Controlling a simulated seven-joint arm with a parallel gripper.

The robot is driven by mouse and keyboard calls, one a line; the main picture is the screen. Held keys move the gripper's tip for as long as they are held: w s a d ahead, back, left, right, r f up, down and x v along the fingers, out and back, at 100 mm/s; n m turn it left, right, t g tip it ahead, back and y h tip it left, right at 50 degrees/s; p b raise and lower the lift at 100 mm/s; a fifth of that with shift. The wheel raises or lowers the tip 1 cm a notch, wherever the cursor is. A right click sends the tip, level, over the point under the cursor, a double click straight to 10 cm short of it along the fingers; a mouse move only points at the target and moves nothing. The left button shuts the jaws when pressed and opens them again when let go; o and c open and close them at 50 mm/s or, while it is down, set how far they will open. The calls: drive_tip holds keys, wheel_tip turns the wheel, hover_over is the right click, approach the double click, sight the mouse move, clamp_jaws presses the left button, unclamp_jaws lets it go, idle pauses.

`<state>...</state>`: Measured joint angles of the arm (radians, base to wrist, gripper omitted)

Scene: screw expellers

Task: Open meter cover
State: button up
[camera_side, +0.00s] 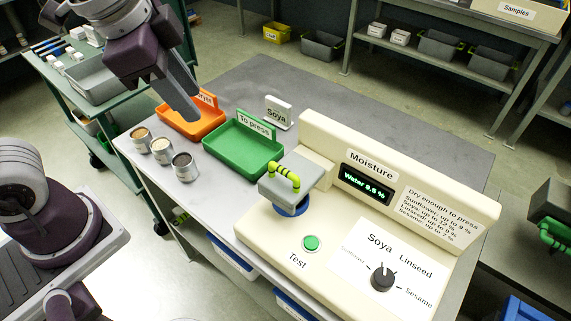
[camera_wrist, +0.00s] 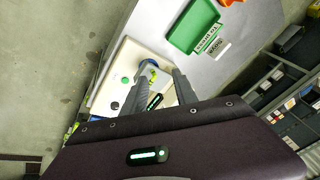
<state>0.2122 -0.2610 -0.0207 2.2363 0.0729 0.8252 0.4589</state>
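The moisture meter (camera_side: 340,250) is a cream console; it also shows in the wrist view (camera_wrist: 128,62). Its cover is a grey block (camera_side: 298,198) with a yellow-green handle (camera_side: 283,176) on top, lying over a round blue part (camera_side: 291,209). The cover hides most of that part. In the wrist view the cover (camera_wrist: 147,68) shows small, beyond and between my fingertips. My gripper (camera_side: 188,112) is above the orange tray, apart from the cover and its handle. In the wrist view my gripper (camera_wrist: 158,78) has its two fingers spread, with nothing between them.
An orange tray (camera_side: 206,128) and a green "To press" tray (camera_side: 240,158) stand left of the meter, with several small cans (camera_side: 161,150) before them. A "Soya" sign (camera_side: 278,112) stands behind. The display (camera_side: 366,185) reads Water 8.6 %. A green Test button (camera_side: 311,242) and dial (camera_side: 382,278) are in front.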

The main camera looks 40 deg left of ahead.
sight(284, 170)
drive_tip(key=w+d+f+m, duration=0.3)
drive_tip(key=f, duration=0.2)
drive_tip(key=w+d+f+m+g, duration=0.1)
drive_tip(key=w+d+f+m, duration=0.2)
drive_tip(key=f, duration=0.2)
drive_tip(key=w+d+f+m, duration=0.3)
drive_tip(key=d+f, duration=0.1)
drive_tip(key=f, duration=0.1)
drive_tip(key=shift+f+m+g, duration=0.25)
drive_tip(key=shift+m+g, duration=0.05)
drive_tip(key=shift+g, duration=0.1)
clamp_jaws()
idle(0.4)
